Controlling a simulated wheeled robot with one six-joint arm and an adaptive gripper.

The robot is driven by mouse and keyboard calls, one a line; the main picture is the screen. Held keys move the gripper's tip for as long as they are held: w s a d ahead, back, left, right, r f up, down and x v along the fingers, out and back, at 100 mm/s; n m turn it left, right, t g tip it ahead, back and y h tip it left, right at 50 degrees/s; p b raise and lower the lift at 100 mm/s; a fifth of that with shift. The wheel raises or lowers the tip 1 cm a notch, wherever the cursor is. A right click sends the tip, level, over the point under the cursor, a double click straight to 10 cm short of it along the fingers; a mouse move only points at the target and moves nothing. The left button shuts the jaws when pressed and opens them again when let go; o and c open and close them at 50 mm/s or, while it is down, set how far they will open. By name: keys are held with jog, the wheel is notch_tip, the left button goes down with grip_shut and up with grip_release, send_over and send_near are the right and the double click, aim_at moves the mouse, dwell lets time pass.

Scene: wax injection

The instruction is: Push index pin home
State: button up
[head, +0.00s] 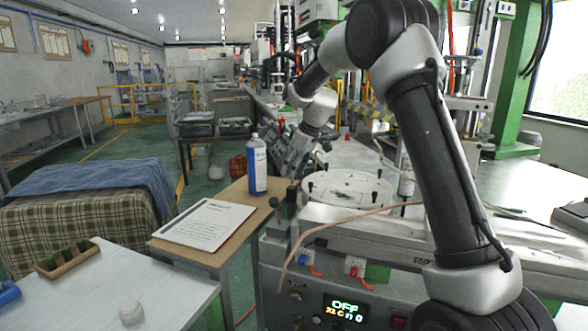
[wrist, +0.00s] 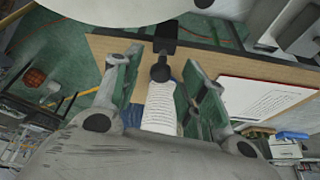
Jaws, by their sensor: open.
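The index pin is not plainly identifiable; a black ball knob on a short stem (head: 275,203) stands at the machine's near left corner, beside a black post (head: 292,194). In the wrist view a black ball knob (wrist: 160,73) shows in the gap between my fingers, with a black block (wrist: 165,38) above it. My gripper (wrist: 160,62) is open, with green-padded fingers on either side of the knob. I cannot tell whether either finger touches it.
The round white plate (head: 345,185) bears several black pins. A blue bottle (head: 257,165) and a printed sheet (head: 207,223) are on the wooden table (head: 165,246). A cable (head: 345,212) crosses the machine front. The display (head: 345,308) reads OFF.

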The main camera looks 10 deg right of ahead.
jog(key=shift+c, duration=0.3)
grip_shut()
jog(key=shift+f, duration=0.9)
jog(key=shift+o, duration=0.3)
grip_release()
jog(key=v, duration=1.2)
